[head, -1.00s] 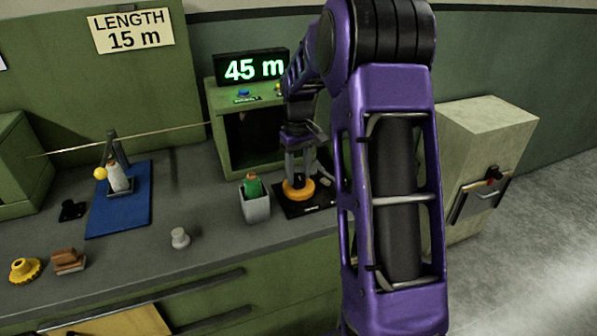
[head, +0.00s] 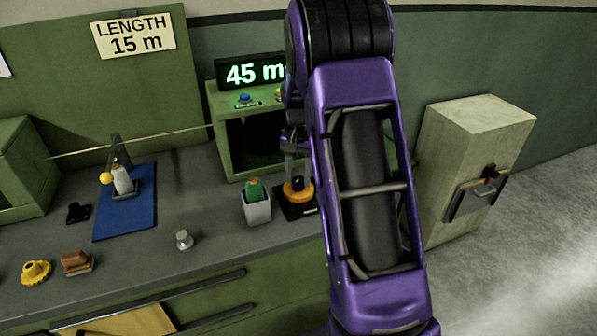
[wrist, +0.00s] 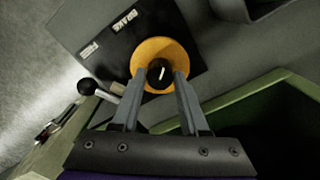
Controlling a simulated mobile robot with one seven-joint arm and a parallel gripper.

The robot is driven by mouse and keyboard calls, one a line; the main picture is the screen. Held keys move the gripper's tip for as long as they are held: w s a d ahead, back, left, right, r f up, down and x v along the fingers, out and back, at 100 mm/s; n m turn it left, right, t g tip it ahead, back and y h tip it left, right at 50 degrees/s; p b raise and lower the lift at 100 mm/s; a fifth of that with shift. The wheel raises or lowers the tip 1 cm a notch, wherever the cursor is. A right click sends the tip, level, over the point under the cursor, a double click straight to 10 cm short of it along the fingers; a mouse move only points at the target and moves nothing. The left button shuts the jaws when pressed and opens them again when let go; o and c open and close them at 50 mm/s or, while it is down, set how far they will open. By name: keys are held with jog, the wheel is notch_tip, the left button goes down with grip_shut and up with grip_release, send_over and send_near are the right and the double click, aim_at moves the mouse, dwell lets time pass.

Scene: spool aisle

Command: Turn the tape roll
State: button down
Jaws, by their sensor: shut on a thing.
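An orange disc (head: 290,193), which looks like the tape roll, lies on a black plate (head: 304,211) at the counter's right part. A black knob with a white mark (wrist: 160,73) stands at its centre. In the wrist view the orange disc (wrist: 153,46) shows around it. My gripper (wrist: 165,76) has a finger on each side of the black knob and is shut on it. In the head view my gripper (head: 296,175) is partly hidden by my arm. The plate (wrist: 130,45) carries the word BRAKE and a second small label.
A ball-ended lever (wrist: 88,88) stands beside the plate. A green housing (head: 225,135) with a 45 m display (head: 254,74) is behind. A grey cup with a green thing (head: 257,208) stands left of the plate. A sign (head: 134,38) reads LENGTH 15 m. A pale cabinet (head: 470,150) is right.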

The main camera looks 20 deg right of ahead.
aim_at(299, 179)
jog(key=m+p, duration=0.1)
jog(key=m, duration=0.3)
jog(key=shift+r+m+p, duration=0.15)
jog(key=shift+m+p, duration=0.15)
jog(key=shift+p, duration=0.05)
jog(key=shift+m+p, duration=0.6)
jog(key=shift+m, duration=1.1)
jog(key=shift+c, duration=2.1)
grip_release()
notch_tip(299, 179, up, 17)
jog(key=p, duration=0.1)
jog(key=shift+p, duration=0.3)
jog(key=shift+r, duration=0.1)
